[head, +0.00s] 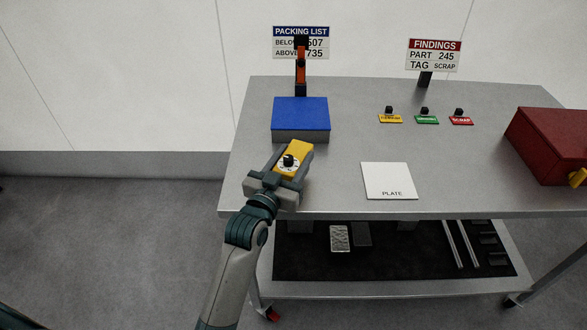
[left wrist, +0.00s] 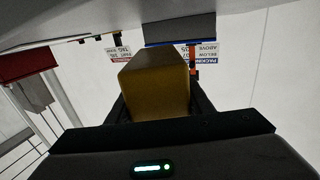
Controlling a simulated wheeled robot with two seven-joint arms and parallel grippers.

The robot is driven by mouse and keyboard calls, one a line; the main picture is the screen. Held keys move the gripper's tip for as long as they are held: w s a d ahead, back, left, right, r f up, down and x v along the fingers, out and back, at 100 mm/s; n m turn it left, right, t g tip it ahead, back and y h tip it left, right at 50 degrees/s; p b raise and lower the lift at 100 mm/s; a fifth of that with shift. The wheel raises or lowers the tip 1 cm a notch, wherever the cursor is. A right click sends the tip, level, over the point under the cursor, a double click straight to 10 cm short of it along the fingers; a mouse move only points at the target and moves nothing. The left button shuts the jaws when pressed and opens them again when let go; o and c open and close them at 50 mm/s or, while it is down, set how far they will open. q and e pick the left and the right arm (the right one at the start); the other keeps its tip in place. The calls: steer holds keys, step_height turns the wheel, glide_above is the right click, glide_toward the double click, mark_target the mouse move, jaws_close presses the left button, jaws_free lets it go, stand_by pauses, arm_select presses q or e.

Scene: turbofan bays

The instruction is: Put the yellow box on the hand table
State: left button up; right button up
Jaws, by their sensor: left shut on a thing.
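The yellow box (head: 300,150) is held in my left gripper (head: 283,176), over the front left part of the grey hand table (head: 345,145). A dark knob on a white dial shows on or just in front of the box in the head view. In the left wrist view the yellow box (left wrist: 155,85) fills the space between the fingers of my left gripper (left wrist: 158,108). I cannot tell whether the box touches the table top. My right gripper is not in view.
A blue-topped box (head: 300,115) stands just behind the yellow box. A white plate (head: 388,181) lies to the right. Small yellow, green and red tags (head: 426,120) sit further back. A red box (head: 550,143) is at the right. The table's middle is clear.

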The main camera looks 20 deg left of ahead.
arm_select(q)
steer(key=shift+f, duration=0.2)
step_height(320, 180, down, 3)
steer(key=shift+r, duration=0.1)
steer(key=shift+f, duration=0.35)
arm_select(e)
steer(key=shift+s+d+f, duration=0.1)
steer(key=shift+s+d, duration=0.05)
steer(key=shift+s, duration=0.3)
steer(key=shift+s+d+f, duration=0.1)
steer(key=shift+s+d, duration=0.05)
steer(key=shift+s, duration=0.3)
arm_select(q)
steer(key=shift+f, duration=0.15)
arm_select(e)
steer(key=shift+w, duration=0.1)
arm_select(q)
steer(key=o, duration=1.3)
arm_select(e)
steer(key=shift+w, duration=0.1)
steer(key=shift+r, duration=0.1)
